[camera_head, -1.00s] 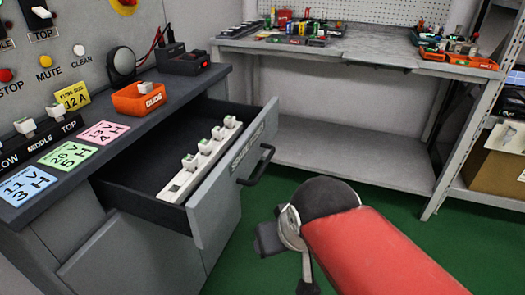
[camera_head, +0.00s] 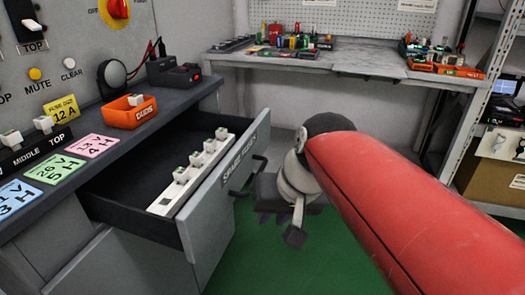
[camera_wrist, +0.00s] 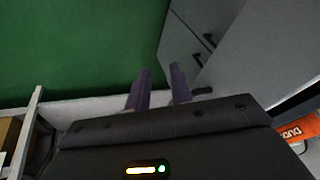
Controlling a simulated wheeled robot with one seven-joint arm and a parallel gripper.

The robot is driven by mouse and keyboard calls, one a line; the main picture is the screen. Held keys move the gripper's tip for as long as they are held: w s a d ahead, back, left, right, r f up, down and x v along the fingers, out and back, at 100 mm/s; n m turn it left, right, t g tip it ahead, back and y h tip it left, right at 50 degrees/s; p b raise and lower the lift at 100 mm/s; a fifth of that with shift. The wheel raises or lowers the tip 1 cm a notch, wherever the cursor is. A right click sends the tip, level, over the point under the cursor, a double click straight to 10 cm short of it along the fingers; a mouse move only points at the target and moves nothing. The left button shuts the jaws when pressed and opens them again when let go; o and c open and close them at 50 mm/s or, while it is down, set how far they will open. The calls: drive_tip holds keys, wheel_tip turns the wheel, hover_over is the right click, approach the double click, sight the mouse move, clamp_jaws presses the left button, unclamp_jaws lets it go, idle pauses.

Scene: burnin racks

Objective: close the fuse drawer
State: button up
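The fuse drawer (camera_head: 222,192) stands pulled out from the grey bench, with a dark handle (camera_head: 247,176) on its labelled grey front. A white strip (camera_head: 160,206) holding several small fuses lies inside it. My gripper (camera_head: 279,226) is just outside the drawer front, to the right of the handle and close to it. In the wrist view my gripper (camera_wrist: 160,88) shows two fingers apart with nothing between them. Whether a finger touches the handle or the front cannot be told.
The bench top carries an orange DUDS bin (camera_head: 130,111), a yellow fuse card (camera_head: 64,108) and coloured cards (camera_head: 54,168). A workbench (camera_head: 350,62) with tools stands at the back, with a cardboard box (camera_head: 490,180) at right. Green floor is free in front.

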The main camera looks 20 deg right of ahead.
drive_tip(key=w+d+r+m+y, duration=0.1)
drive_tip(key=w+d, duration=0.1)
drive_tip(key=w, duration=0.1)
drive_tip(key=w+d+r+m+y+b, duration=0.1)
drive_tip(key=w+d+r, duration=0.1)
drive_tip(key=w+d, duration=0.1)
drive_tip(key=w+d+r+m+y+b, duration=0.1)
drive_tip(key=w+d+r, duration=0.1)
drive_tip(key=w+d, duration=0.1)
drive_tip(key=shift+w+d+r+m, duration=0.1)
drive_tip(key=shift+w+d+m, duration=0.05)
drive_tip(key=shift+w+m, duration=0.25)
clamp_jaws()
drive_tip(key=w+d+r+m+t+y+b, duration=0.1)
drive_tip(key=w+d+r+y+b, duration=0.15)
drive_tip(key=w+d, duration=0.45)
drive_tip(key=x, duration=0.4)
drive_tip(key=b+x, duration=0.1)
drive_tip(key=x, duration=0.4)
drive_tip(key=shift+w+a+r, duration=0.15)
drive_tip(key=shift+w+a, duration=0.15)
drive_tip(key=shift+a, duration=0.1)
drive_tip(key=shift+w+a, duration=0.45)
drive_tip(key=shift+a, duration=0.05)
